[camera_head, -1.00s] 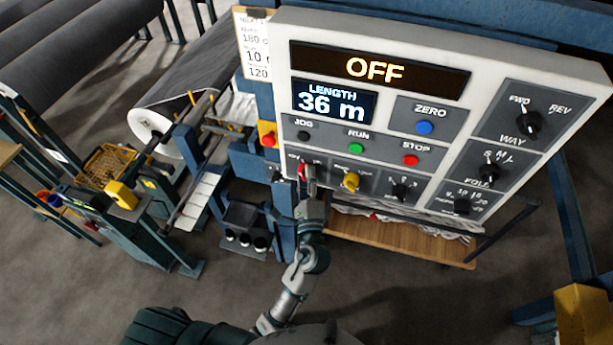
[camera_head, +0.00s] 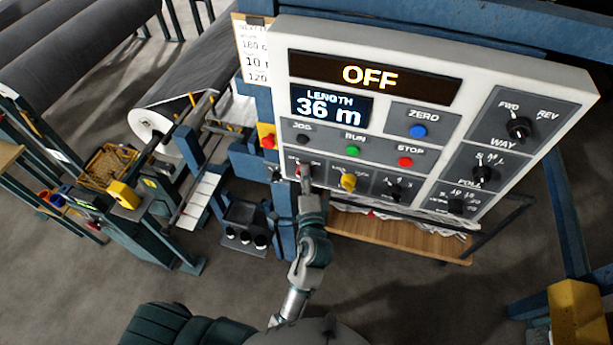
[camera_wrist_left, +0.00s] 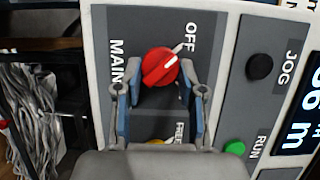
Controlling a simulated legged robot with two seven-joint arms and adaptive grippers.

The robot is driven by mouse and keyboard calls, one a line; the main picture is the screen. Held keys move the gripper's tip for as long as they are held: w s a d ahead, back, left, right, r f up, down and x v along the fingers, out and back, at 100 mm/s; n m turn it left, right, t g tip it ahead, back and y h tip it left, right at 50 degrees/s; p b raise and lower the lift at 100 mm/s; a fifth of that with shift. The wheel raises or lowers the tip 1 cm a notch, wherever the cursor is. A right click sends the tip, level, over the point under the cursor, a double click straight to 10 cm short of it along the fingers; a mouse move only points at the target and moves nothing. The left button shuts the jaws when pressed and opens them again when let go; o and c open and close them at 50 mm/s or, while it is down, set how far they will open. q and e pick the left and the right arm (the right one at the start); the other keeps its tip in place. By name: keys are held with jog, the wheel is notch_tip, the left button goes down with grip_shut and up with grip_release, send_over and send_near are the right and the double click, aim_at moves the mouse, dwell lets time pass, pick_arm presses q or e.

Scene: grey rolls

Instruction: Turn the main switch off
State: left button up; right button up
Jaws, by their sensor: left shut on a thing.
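The main switch is a red knob with a white pointer mark (camera_wrist_left: 159,67), beside the words MAIN and OFF in the left wrist view. Its pointer slants toward the word OFF. In the head view only a little of the red switch (camera_head: 299,171) shows at the panel's lower left. My left gripper (camera_wrist_left: 160,80) has its fingers on both sides of the knob and is shut on it. In the head view this gripper (camera_head: 306,182) is at the panel's lower left corner. The big display (camera_head: 370,76) reads OFF. My right gripper is not in view.
A yellow knob (camera_head: 348,181) sits just right of the main switch. The black JOG (camera_head: 302,139), green RUN (camera_head: 353,151) and red STOP (camera_head: 405,161) buttons are above. A red button on a yellow box (camera_head: 267,141) stands left of the panel. Grey rolls (camera_head: 70,50) lie at the far left.

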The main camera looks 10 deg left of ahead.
pick_arm(q)
jog(key=shift+f, duration=0.15)
jog(key=o, duration=1.2)
jog(key=shift+a, duration=0.1)
jog(key=shift+c, duration=0.2)
